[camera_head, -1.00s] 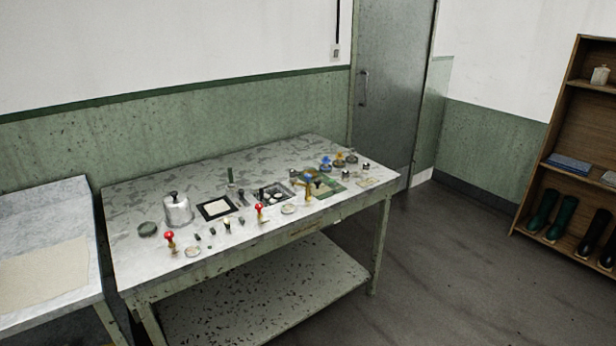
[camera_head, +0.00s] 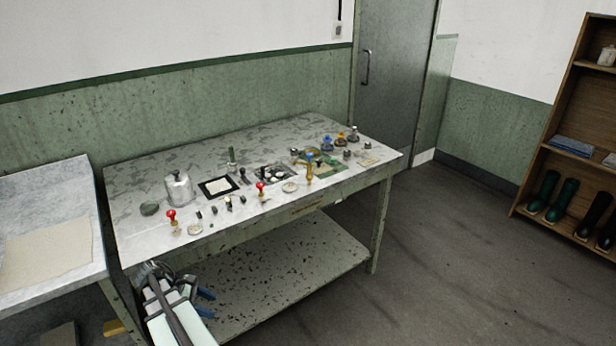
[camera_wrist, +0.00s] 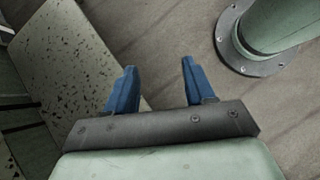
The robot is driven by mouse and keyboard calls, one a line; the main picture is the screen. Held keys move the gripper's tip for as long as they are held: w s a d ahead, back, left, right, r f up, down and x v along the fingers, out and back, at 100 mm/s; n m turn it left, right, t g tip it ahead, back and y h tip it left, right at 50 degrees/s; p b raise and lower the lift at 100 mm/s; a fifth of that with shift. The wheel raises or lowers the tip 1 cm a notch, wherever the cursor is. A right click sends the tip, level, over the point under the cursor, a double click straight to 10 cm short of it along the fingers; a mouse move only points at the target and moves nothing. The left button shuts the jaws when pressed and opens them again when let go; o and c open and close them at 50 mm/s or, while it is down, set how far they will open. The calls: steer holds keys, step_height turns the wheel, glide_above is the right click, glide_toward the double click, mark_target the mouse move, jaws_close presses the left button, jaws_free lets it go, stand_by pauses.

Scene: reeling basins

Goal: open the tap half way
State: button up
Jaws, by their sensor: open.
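I cannot make out a tap for certain in either view. A small upright brass piece with a blue top (camera_head: 309,168) stands near the front edge of the worktable, right of centre; it is too small to tell whether it is a tap. My gripper (camera_head: 206,302) is at the lower left in the head view, low in front of the table and beside its lower shelf. In the wrist view its two blue fingers (camera_wrist: 158,72) are apart with nothing between them. It touches nothing that I can see and is well away from the brass piece.
The worktable (camera_head: 140,180) holds a metal canister (camera_head: 179,188), red-topped pieces (camera_head: 171,217), a black-framed square (camera_head: 216,187) and several small bottles. Its speckled lower shelf (camera_head: 290,262) also shows in the wrist view (camera_wrist: 75,50). Floor right of the table is free, up to a boot shelf (camera_head: 570,150).

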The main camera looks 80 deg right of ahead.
steer(key=s+d+r+g, duration=0.1)
steer(key=s+d+r, duration=0.3)
steer(key=d+r, duration=0.3)
steer(key=s+d+r+g, duration=0.1)
steer(key=s+d+r, duration=0.45)
steer(key=r, duration=0.25)
steer(key=n+g+h, duration=0.2)
steer(key=g+h, duration=0.2)
steer(key=g, duration=0.3)
glide_toward(309, 154)
steer(key=shift+m, duration=0.3)
steer(key=x, duration=1)
steer(key=shift+d, duration=0.1)
steer(key=shift+c, duration=0.5)
steer(key=c, duration=0.9)
steer(key=shift+o, duration=0.2)
